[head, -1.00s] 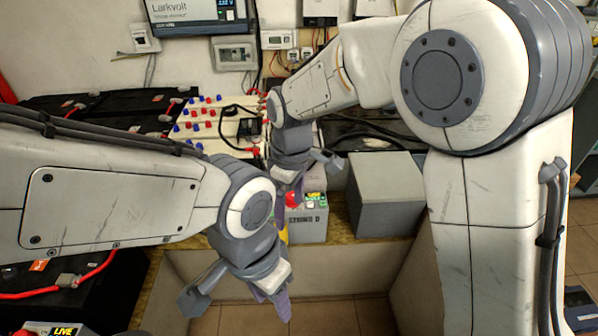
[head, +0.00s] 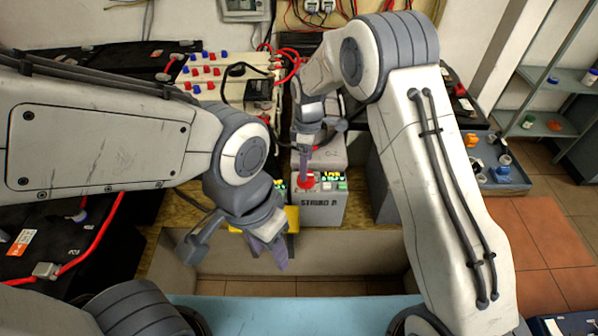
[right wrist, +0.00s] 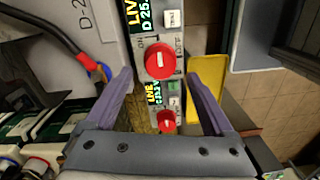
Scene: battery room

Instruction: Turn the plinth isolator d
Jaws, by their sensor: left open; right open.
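The plinth isolator D is a grey box lettered STRING D (head: 320,208) with a red rotary knob (head: 304,183) and a green-lit display on top. My left gripper (head: 234,256) is open and empty, left of and nearer than the box.
A second red knob (right wrist: 166,121) with a LIVE display sits beside the first. A yellow part (head: 292,218) stands by the box. Black batteries (head: 50,235) with red cables lie left. A blue tray (head: 500,176) and shelves (head: 550,123) are at right.

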